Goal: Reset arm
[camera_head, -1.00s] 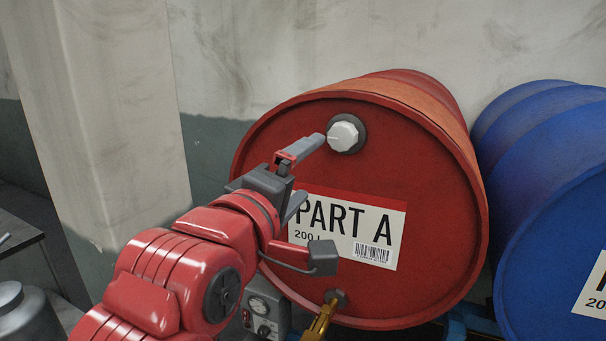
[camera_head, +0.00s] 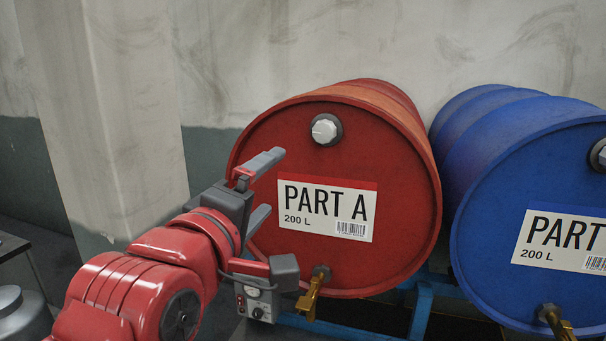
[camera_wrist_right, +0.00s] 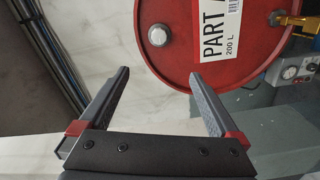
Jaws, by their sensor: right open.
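My right gripper (camera_head: 264,190) is open and empty in the head view, in front of the left edge of the red PART A drum (camera_head: 395,215). Its fingers point up and to the right, below and left of the drum's white cap (camera_head: 326,129), apart from it. In the right wrist view the two fingers (camera_wrist_right: 155,88) are spread with nothing between them; the red drum (camera_wrist_right: 190,70) and its white cap (camera_wrist_right: 158,36) lie beyond them. My left gripper is not in view.
A blue drum (camera_head: 490,190) lies at the right. Brass taps stick out below the red drum (camera_head: 311,297) and the blue drum (camera_head: 556,322). A grey gauge box (camera_head: 257,300) sits below my right gripper. A metal canister (camera_head: 22,314) stands at lower left. A concrete wall (camera_head: 300,45) is behind.

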